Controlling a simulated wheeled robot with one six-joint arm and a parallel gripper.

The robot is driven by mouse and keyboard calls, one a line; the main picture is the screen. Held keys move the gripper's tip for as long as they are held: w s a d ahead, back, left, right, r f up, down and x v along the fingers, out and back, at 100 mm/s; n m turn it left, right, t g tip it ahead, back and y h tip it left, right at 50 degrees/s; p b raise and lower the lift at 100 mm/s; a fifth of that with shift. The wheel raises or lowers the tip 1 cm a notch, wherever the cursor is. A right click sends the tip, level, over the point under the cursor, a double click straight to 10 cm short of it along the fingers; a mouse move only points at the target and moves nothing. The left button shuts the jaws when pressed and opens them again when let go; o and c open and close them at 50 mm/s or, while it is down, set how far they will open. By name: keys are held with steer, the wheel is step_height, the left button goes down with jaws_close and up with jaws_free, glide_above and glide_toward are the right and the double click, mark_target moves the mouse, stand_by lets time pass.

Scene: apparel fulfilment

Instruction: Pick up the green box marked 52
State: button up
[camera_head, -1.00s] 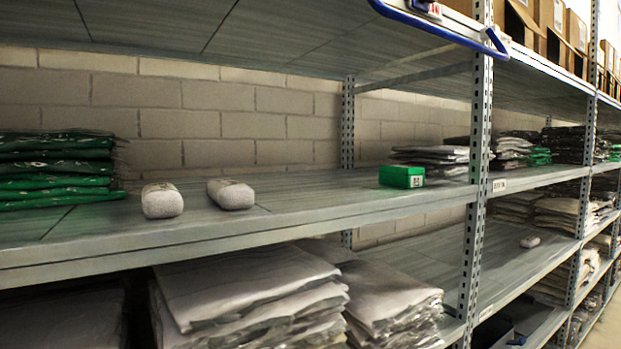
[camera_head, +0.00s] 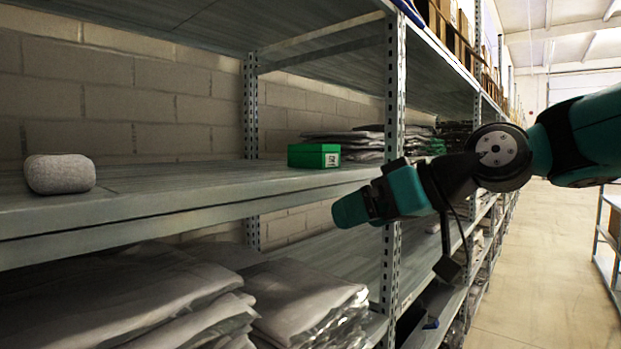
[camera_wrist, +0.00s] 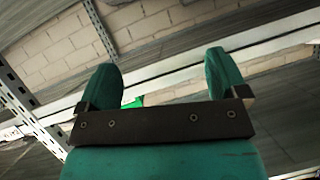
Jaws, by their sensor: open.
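The green box (camera_head: 314,156) stands on the middle shelf, near the upright post, with a small white label on its front face. The label's number is too small to read. My gripper (camera_head: 350,210) hangs in front of the shelf edge, lower than the box and to its right in the head view. In the wrist view my gripper (camera_wrist: 160,85) shows two green fingers spread wide with nothing between them. A small sliver of the green box (camera_wrist: 134,102) shows just beside the left finger; the rest of it is hidden.
The perforated upright post (camera_head: 393,120) stands close behind my gripper. A grey-white roll (camera_head: 60,174) lies at the shelf's left. Folded bagged garments (camera_head: 345,145) lie behind the box. More bagged garments (camera_head: 130,300) fill the shelf below. The aisle floor (camera_head: 545,260) at right is clear.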

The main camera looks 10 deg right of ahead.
steer(key=w+d+r+t+b, duration=0.2)
steer(key=w+d+r+t, duration=0.3)
steer(key=d+r, duration=0.45)
steer(key=y+p, duration=0.1)
steer(key=p, duration=0.4)
glide_toward(332, 149)
steer(key=shift+t, duration=0.4)
steer(key=x, duration=0.4)
steer(key=shift+w+a+r, duration=0.1)
steer(key=shift+a, duration=0.15)
steer(key=p+x, duration=0.1)
steer(key=x, duration=0.1)
steer(key=p+x, duration=0.2)
steer(key=x, duration=0.1)
steer(key=shift+w+a+f, duration=0.1)
steer(key=shift+w+f, duration=0.15)
steer(key=shift+w+a+f, duration=0.15)
steer(key=shift+w, duration=0.1)
steer(key=c, duration=1)
